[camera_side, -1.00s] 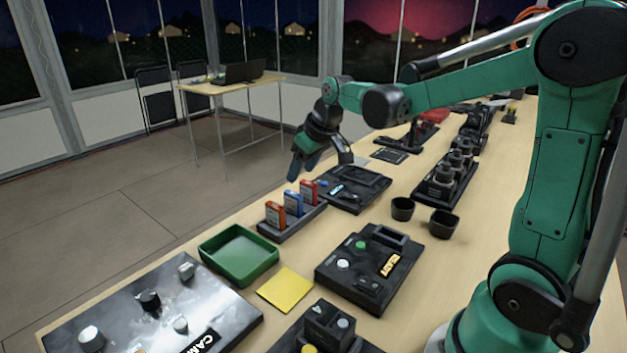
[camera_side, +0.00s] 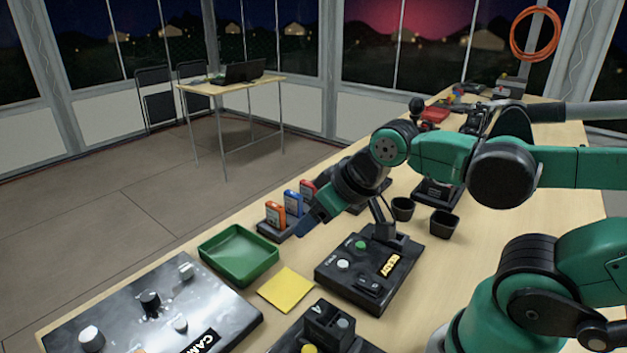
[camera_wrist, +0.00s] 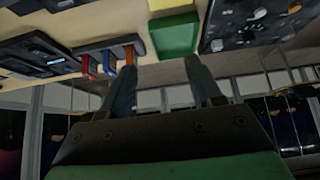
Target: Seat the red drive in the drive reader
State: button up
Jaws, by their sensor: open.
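The red drive (camera_side: 308,187) stands upright at the right end of a small black rack (camera_side: 266,229), beside a blue drive (camera_side: 291,201) and an orange drive (camera_side: 275,215). In the wrist view the red drive (camera_wrist: 86,66) is the leftmost of the three. My gripper (camera_side: 310,224) is open and empty, in front of the rack in the side view. Its spread fingers (camera_wrist: 164,92) show in the wrist view.
A green tray (camera_side: 238,280) and a yellow pad (camera_side: 286,290) lie near the rack. A control panel (camera_side: 212,317) fills the near left. Another black device behind the rack is mostly hidden by my arm.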

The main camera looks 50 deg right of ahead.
jog(key=shift+w+r, duration=0.1)
jog(key=g, duration=0.5)
send_near(309, 183)
jog(key=a, duration=0.2)
jog(key=a+f, duration=0.1)
jog(key=a, duration=0.2)
jog(key=shift+g, duration=0.4)
jog(key=d+f, duration=0.1)
jog(key=w+d+f, duration=0.1)
jog(key=d+f, duration=0.2)
jog(key=d, duration=0.1)
jog(key=shift+w+f, duration=0.25)
jog(key=shift+f, duration=0.05)
jog(key=shift+d+f, duration=0.1)
jog(key=shift+f, duration=0.25)
jog(key=shift+w+f, duration=0.2)
jog(key=shift+f, duration=1.1)
jog(key=shift+w+f, duration=0.15)
jog(key=shift+f, duration=1.15)
grip_shut()
